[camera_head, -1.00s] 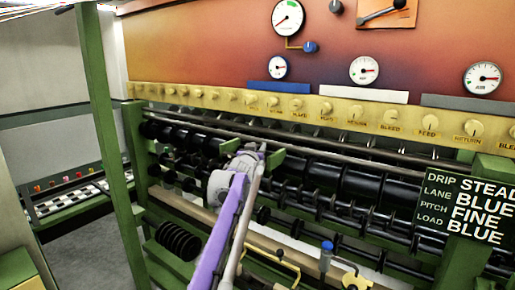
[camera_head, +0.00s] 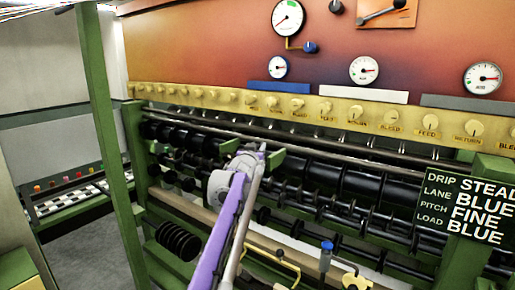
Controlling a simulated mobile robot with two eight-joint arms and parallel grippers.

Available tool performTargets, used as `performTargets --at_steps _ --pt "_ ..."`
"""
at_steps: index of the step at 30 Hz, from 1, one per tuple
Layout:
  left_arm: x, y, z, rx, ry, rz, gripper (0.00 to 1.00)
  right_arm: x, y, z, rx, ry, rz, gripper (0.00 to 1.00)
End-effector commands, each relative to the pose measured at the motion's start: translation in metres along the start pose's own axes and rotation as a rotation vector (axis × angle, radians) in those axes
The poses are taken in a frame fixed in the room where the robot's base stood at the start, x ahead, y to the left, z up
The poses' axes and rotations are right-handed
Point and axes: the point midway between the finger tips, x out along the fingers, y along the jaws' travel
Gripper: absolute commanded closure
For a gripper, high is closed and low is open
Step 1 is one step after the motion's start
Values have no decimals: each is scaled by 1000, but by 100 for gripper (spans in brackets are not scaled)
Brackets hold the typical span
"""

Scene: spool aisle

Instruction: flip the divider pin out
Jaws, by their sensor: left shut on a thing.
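My left arm, purple and grey, rises from the bottom middle to the roller bank. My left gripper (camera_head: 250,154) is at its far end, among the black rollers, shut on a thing. That thing is taken to be the divider pin; its shape is hidden behind the gripper and wrist. Short green pieces (camera_head: 276,160) show on both sides of the gripper, and I cannot tell whether they belong to the pin or the machine. My right gripper is not in view.
Black rollers (camera_head: 370,188) run across the green-framed machine. A yellow strip of knobs (camera_head: 357,117) runs above them, with gauges (camera_head: 288,18) on the wall. A green post (camera_head: 105,120) stands left. A sign (camera_head: 466,208) hangs right. A blue-topped fitting (camera_head: 326,256) is low in front.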

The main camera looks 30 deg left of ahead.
Motion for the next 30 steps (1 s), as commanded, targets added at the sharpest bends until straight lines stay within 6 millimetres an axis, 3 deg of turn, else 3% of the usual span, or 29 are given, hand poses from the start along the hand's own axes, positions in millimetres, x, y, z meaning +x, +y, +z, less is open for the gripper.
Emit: performTargets --at_steps 6,14,15,19,30 --pt "0 0 -25 -1 3 0 100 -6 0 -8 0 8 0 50" --pt "0 0 -26 -1 3 2 100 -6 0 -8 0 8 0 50" --pt "0 1 -26 -1 4 2 58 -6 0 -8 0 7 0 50" --pt "0 1 -25 0 2 2 34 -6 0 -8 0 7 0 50" --pt "-3 0 -24 0 0 0 34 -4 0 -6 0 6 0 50"
